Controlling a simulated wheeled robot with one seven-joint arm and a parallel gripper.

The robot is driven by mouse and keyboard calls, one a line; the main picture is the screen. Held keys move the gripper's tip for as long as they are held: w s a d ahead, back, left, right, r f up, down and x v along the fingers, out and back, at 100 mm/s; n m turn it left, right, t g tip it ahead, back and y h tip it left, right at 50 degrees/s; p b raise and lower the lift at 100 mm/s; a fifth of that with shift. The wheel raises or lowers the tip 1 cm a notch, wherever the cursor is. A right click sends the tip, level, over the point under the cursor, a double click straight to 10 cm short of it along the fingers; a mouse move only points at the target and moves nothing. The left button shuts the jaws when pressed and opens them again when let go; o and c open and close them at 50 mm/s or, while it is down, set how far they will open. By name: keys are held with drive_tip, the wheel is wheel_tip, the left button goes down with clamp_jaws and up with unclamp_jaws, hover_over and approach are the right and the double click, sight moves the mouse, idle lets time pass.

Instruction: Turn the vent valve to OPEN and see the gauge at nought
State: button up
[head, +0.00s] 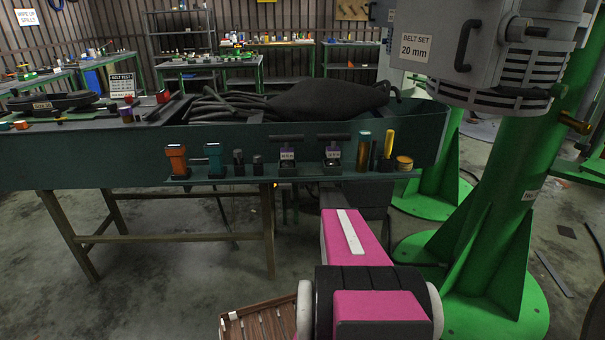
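I cannot make out a vent valve with an OPEN mark or a gauge face in the head view. A small brass-coloured fitting (575,123) sticks out beside the green column at the right; I cannot tell whether it is the valve. A grey machine housing (470,45) labelled "BELT SET 20 mm" sits at the upper right, with a black handle on its front. My pink and black arm reaches up from the bottom middle toward the bench. My gripper does not show.
A dark green bench (90,160) crosses the view, with a front shelf of tools, including an orange-topped one (176,158). A black cloth bundle (330,98) lies on it. A green column (490,210) stands right on a flanged base. A slatted wooden crate (258,322) is low in front.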

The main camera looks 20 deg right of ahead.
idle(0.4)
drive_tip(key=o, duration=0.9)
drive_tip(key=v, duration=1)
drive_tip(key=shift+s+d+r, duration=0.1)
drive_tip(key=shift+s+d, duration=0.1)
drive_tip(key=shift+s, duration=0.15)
